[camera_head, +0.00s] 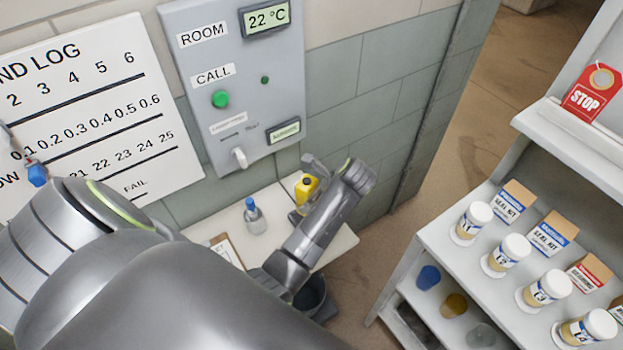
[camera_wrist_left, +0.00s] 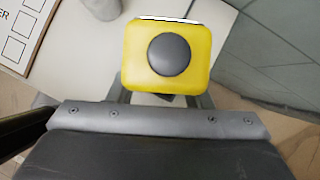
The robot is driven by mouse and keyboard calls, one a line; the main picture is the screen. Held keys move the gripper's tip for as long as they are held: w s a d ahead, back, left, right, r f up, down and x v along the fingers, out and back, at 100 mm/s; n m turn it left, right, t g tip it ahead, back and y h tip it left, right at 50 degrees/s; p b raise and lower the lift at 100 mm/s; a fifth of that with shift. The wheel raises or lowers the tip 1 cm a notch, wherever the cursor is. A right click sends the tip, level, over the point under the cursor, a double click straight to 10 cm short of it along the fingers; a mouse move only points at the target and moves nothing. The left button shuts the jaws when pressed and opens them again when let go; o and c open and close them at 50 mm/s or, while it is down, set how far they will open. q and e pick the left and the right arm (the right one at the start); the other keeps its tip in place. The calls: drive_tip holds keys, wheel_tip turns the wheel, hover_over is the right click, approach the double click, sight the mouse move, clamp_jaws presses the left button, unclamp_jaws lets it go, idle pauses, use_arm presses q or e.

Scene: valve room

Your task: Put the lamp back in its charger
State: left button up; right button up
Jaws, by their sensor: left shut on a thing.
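The yellow lamp (camera_head: 306,187) is above or at the small white table under the wall panel. It fills the upper middle of the left wrist view (camera_wrist_left: 136,62), with a dark round part on the face towards that camera. My left gripper (camera_head: 310,176) is shut on the lamp, one finger at each side. The lamp's underside is hidden, and I cannot tell whether it touches anything below. I cannot make out a charger; my arm and the lamp cover part of the table. My right gripper is not in view.
A clear bottle with a blue cap (camera_head: 254,217) and a clipboard (camera_head: 232,251) are on the white table (camera_head: 268,192). A grey control panel (camera_head: 240,80) is on the wall above. A dark bucket (camera_head: 318,299) stands below. A shelf with several jars (camera_head: 474,219) is at right.

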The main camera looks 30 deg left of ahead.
use_arm(q)
drive_tip(key=shift+f, duration=0.9)
wheel_tip(320, 180, down, 3)
drive_tip(key=shift+f, duration=0.2)
drive_tip(key=o, duration=1.2)
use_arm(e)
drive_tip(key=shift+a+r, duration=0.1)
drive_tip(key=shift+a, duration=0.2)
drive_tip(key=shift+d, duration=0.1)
